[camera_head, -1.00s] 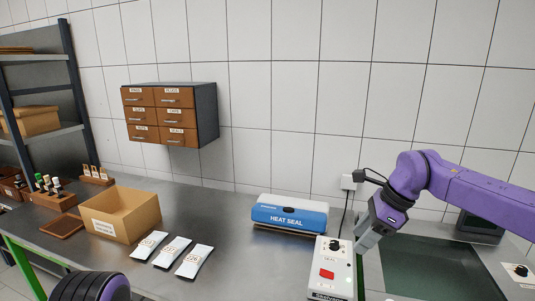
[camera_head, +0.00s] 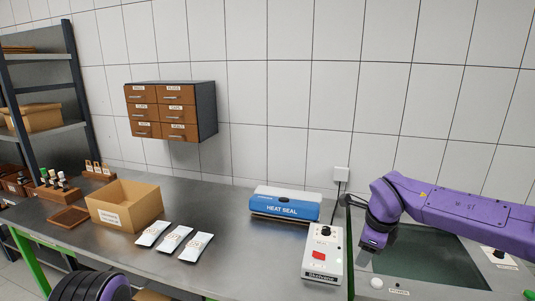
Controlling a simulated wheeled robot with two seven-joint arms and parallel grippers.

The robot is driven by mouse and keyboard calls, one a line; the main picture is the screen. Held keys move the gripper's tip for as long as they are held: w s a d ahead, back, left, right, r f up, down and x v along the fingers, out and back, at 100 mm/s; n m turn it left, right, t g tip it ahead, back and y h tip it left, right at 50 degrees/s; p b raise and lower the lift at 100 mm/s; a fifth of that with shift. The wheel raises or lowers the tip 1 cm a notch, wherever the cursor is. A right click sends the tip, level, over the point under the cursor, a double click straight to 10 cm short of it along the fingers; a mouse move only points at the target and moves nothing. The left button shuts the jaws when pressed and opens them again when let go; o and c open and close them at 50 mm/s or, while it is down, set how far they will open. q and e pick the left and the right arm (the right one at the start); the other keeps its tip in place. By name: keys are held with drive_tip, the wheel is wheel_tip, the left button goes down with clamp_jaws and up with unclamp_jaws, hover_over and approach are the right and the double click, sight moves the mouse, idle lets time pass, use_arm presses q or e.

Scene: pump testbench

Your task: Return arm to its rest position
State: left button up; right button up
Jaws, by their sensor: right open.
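My right arm comes in from the right in purple. Its right gripper (camera_head: 366,256) is open and points down over the bench, just right of the white control box (camera_head: 322,256) with a red button. It holds nothing that I can see. Part of my left arm shows as a dark and purple link at the bottom left; the left gripper itself is out of view.
A blue heat sealer (camera_head: 286,205) stands behind the control box. Several white pouches (camera_head: 173,240) lie left of it, beside an open cardboard box (camera_head: 124,207). A dark green panel (camera_head: 432,258) lies under my right arm. A drawer cabinet (camera_head: 171,111) hangs on the wall.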

drive_tip(key=s+d+f+n+t+h+b, duration=0.1)
drive_tip(key=s+f+n+h, duration=0.15)
drive_tip(key=f, duration=0.65)
drive_tip(key=s+f+n+t+h+b, duration=0.15)
drive_tip(key=s+f, duration=0.25)
drive_tip(key=f, duration=0.5)
drive_tip(key=s+d+f+n+t+h+b, duration=0.1)
drive_tip(key=s+f+n+h+b, duration=0.15)
drive_tip(key=f, duration=0.65)
drive_tip(key=s+d+f+n+g+y+b, duration=0.1)
drive_tip(key=s+f+n, duration=0.2)
drive_tip(key=s+f, duration=0.3)
drive_tip(key=s+d+f+n+g+b, duration=0.1)
drive_tip(key=s+f+n, duration=0.3)
drive_tip(key=s, duration=0.9)
drive_tip(key=s+d+f+n+g+y+b, duration=0.1)
drive_tip(key=s+d+f+n+b, duration=0.1)
drive_tip(key=s+f, duration=0.5)
drive_tip(key=shift+s+f+n+y+b, duration=0.4)
drive_tip(key=shift+s+n, duration=0.45)
drive_tip(key=shift+s, duration=0.3)
